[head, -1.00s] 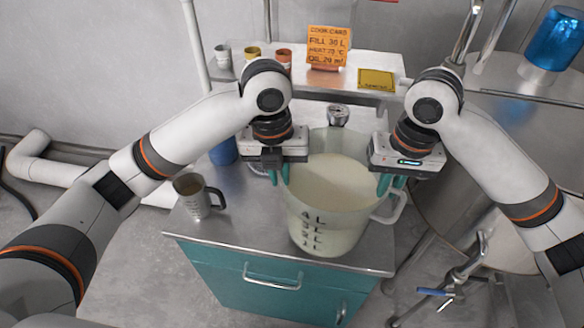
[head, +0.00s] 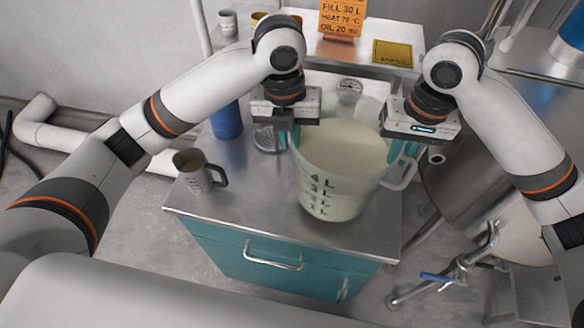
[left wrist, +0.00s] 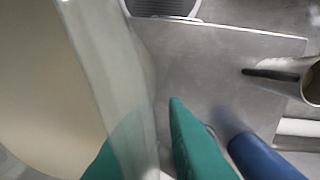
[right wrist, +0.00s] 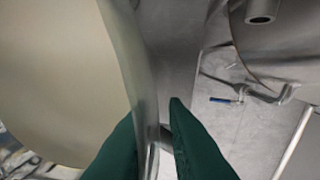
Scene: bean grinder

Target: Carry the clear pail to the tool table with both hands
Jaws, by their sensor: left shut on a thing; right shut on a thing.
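The clear pail (head: 337,190) is upright, with a pale cream liquid in it and dark litre marks on its front. It is over the steel top of the teal cabinet (head: 210,205); I cannot tell whether its base touches. My left gripper (head: 289,140) is shut on its left rim, one finger inside and one outside. My right gripper (head: 402,150) is shut on its right rim near the handle. The pail wall runs between the fingers in the left wrist view (left wrist: 105,65) and right wrist view (right wrist: 125,60). I cannot tell which surface is the tool table.
A grey metal jug (head: 193,168) stands on the left of the steel top. A blue cylinder (head: 227,122) stands behind it. An orange sign (head: 342,17) and yellow card (head: 393,53) are on the raised back shelf. A large steel vessel (head: 468,195) stands at the right.

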